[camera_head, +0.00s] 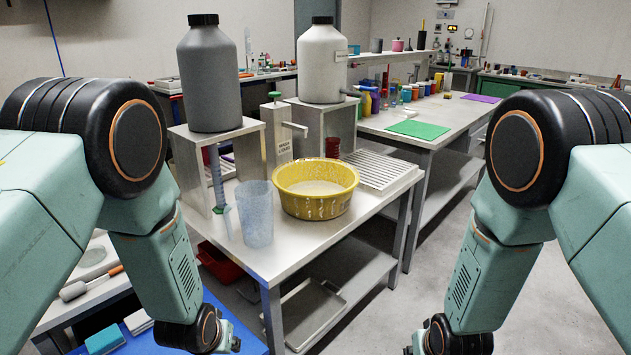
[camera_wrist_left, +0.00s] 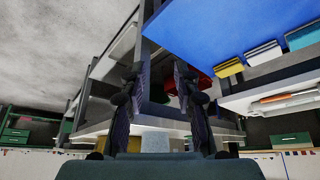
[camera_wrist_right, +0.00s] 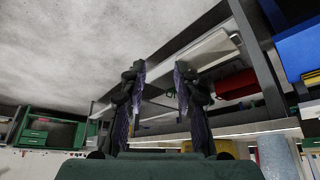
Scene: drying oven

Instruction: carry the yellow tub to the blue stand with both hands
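The yellow tub (camera_head: 318,208) stands upright on the metal workbench (camera_head: 285,258) in the head view, with pale contents inside. A flat blue surface, which looks like the blue stand (camera_head: 245,327), is low at the bottom left, partly hidden by my left arm; it also shows in the left wrist view (camera_wrist_left: 215,30). My left gripper (camera_wrist_left: 158,82) is open and empty, below and to the left of the tub in the head view. My right gripper (camera_wrist_right: 160,78) is open and empty, low and to the right of the tub. Neither gripper touches the tub.
A translucent blue cup (camera_head: 256,215) stands close left of the tub. A grey bottle (camera_head: 210,80) and a white bottle (camera_head: 321,65) stand on raised metal supports behind. A ribbed drain tray (camera_head: 375,168) is right of the tub. Open floor (camera_head: 535,290) lies at right.

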